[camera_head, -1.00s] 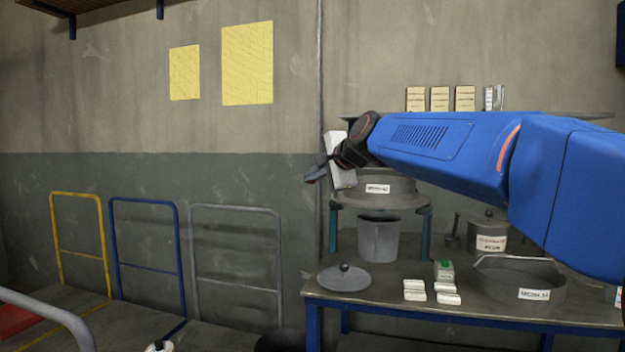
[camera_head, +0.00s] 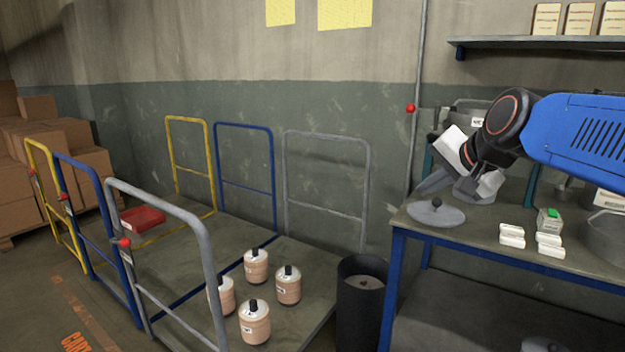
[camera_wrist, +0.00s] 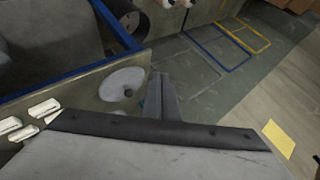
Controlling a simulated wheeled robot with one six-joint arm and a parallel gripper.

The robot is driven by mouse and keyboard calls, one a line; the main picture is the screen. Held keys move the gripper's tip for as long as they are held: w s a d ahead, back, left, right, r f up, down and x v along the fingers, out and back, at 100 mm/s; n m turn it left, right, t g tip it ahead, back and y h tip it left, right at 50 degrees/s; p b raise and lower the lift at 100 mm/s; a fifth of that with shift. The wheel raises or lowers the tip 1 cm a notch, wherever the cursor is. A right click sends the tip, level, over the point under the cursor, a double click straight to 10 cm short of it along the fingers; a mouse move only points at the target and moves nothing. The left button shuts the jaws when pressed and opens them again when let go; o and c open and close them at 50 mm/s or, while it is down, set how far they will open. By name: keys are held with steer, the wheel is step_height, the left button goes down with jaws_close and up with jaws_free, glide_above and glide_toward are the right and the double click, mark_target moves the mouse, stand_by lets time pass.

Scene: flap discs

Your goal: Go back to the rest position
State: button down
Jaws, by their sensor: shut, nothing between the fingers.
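My blue arm reaches in from the right in the head view, and my gripper (camera_head: 434,183) hangs at its end over the left part of the workbench (camera_head: 470,239). The gripper is shut and holds nothing. It is above and close to a grey round lid with a dark knob (camera_head: 436,214). In the wrist view the gripper finger (camera_wrist: 161,98) points away from the camera, with the lid (camera_wrist: 122,84) to its left.
White blocks (camera_head: 512,236) and a green-topped box (camera_head: 549,221) lie on the bench. A dark bin (camera_head: 361,305) stands at its left. Carts with yellow, blue and grey rails (camera_head: 326,180) hold several pinkish canisters (camera_head: 288,285) and a red tray (camera_head: 143,219). Cartons (camera_head: 60,160) stand far left.

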steer(key=s+d+f+n+g, duration=0.1)
steer(key=s+f+n, duration=0.2)
steer(key=s+f, duration=0.5)
steer(key=s+d+f+n+g+h, duration=0.1)
steer(key=s+f+n+g, duration=0.1)
steer(key=s+f, duration=0.6)
steer(key=s+d+f+n+g+h, duration=0.1)
steer(key=s+f+n+g, duration=0.1)
steer(key=s+f, duration=0.6)
steer(key=shift+d+n, duration=0.25)
steer(key=shift+n, duration=0.65)
